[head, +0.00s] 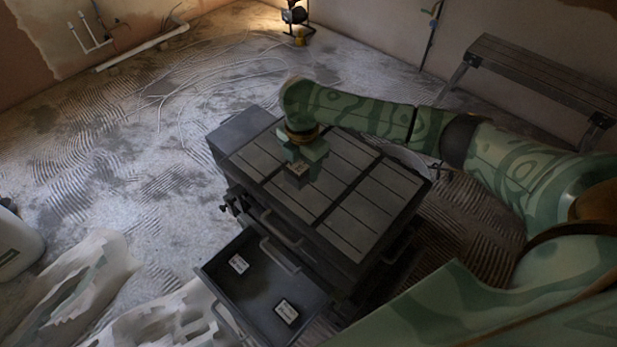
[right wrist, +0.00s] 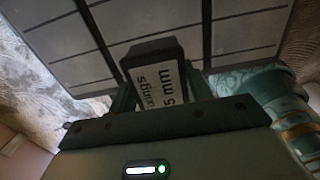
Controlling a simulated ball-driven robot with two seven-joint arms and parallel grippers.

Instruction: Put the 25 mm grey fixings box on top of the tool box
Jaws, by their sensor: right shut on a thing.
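The grey fixings box (head: 297,171) is between the fingers of my right gripper (head: 302,158), over the left part of the tool box top (head: 375,205). In the right wrist view the fixings box (right wrist: 150,57) is dark with a white label; "5 mm" can be read and the rest is partly hidden. The right gripper (right wrist: 165,90) is shut on it, one finger on each side. The panelled tool box top (right wrist: 235,32) lies beyond the box. I cannot tell whether the box touches it. My left gripper is out of view.
An open drawer (head: 255,297) juts out at the front of the tool box. A bench (head: 540,75) stands at the back right. Most of the tool box top is clear.

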